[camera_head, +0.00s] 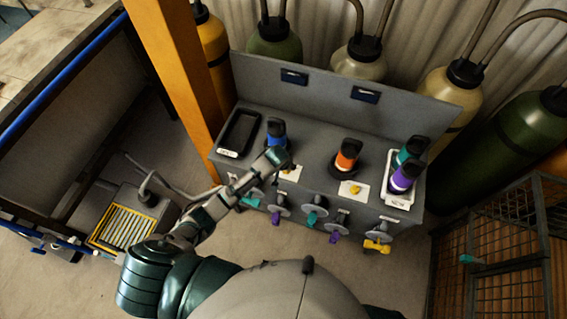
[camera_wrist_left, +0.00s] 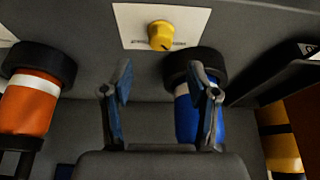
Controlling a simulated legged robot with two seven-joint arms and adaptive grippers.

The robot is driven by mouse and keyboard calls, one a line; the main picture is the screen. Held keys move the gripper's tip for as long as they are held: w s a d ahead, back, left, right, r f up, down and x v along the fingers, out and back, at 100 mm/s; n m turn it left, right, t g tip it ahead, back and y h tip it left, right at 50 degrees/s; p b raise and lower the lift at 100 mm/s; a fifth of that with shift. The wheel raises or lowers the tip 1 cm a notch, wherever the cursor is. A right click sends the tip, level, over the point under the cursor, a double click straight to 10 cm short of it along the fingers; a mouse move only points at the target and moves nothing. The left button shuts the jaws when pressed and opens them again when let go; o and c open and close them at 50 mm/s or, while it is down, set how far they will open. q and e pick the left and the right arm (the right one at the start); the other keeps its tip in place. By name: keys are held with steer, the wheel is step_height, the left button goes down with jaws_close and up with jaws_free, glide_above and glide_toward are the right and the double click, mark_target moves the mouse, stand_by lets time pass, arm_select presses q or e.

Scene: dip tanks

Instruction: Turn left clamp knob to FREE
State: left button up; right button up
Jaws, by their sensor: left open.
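The left clamp knob is a small yellow knob (camera_wrist_left: 161,36) on a white label plate (camera_wrist_left: 133,28) in the left wrist view. Its printed words are too small to read. My left gripper (camera_wrist_left: 163,82) is open and empty, with the knob beyond its fingertips, roughly centred between them and apart from them. In the head view the left gripper (camera_head: 279,158) hovers over the bench front beside the blue cylinder (camera_head: 276,132), partly hiding the left label plate (camera_head: 291,174). The blue cylinder (camera_wrist_left: 185,112) sits in a black clamp ring behind one finger. My right gripper is not in view.
An orange cylinder (camera_head: 347,155) stands in the other clamp, with a second yellow knob (camera_head: 354,189) before it. An empty black tray (camera_head: 239,131) is at left. Teal and purple cylinders (camera_head: 403,177) stand at right. An orange post (camera_head: 182,75) rises left of the bench.

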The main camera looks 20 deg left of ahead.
arm_select(q)
steer(key=v, duration=0.4)
steer(key=shift+s+r, duration=0.1)
steer(key=shift+r, duration=0.2)
